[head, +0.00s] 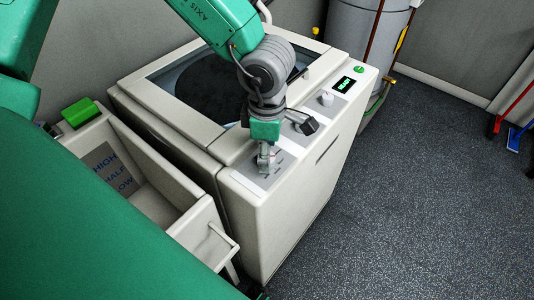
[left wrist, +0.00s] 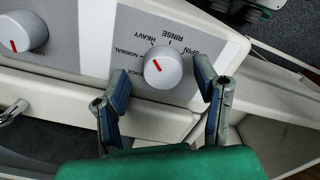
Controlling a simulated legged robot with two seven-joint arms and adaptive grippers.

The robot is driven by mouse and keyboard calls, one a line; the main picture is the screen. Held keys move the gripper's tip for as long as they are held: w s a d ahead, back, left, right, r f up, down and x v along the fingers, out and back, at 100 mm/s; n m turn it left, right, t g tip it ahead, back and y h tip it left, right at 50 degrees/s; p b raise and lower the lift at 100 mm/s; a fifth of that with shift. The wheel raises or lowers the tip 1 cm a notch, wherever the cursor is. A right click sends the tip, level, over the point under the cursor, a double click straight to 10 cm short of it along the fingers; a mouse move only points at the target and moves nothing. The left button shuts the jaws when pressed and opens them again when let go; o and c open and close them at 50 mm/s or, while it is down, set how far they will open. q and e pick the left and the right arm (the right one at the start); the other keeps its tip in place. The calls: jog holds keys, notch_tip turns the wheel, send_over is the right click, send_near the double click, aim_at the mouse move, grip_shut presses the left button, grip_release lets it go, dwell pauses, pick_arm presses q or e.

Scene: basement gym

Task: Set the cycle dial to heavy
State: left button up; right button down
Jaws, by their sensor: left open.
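The cycle dial (left wrist: 162,67) is a round light-grey knob with a red mark on the washer's panel. Around it, upside down in the left wrist view, are QUICK, NORMAL, HEAVY, RINSE and SPIN. The red mark points up and left, on the NORMAL and HEAVY side; I cannot tell exactly which label it meets. My left gripper (left wrist: 162,84) is open, with one finger on each side of the dial and visible gaps to it. In the head view my left gripper (head: 264,160) points down at the panel's near end and hides the dial. My right gripper is not in view.
The washer (head: 300,220) has a dark glass lid (head: 205,85). A second knob (head: 327,97) and a lit display (head: 345,84) sit farther along the panel. An open drawer-like bin (head: 130,170) with a handle stands at left.

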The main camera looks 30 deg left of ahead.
pick_arm(q)
notch_tip(320, 180, up, 10)
jog(key=shift+a, duration=0.15)
dwell(0.7)
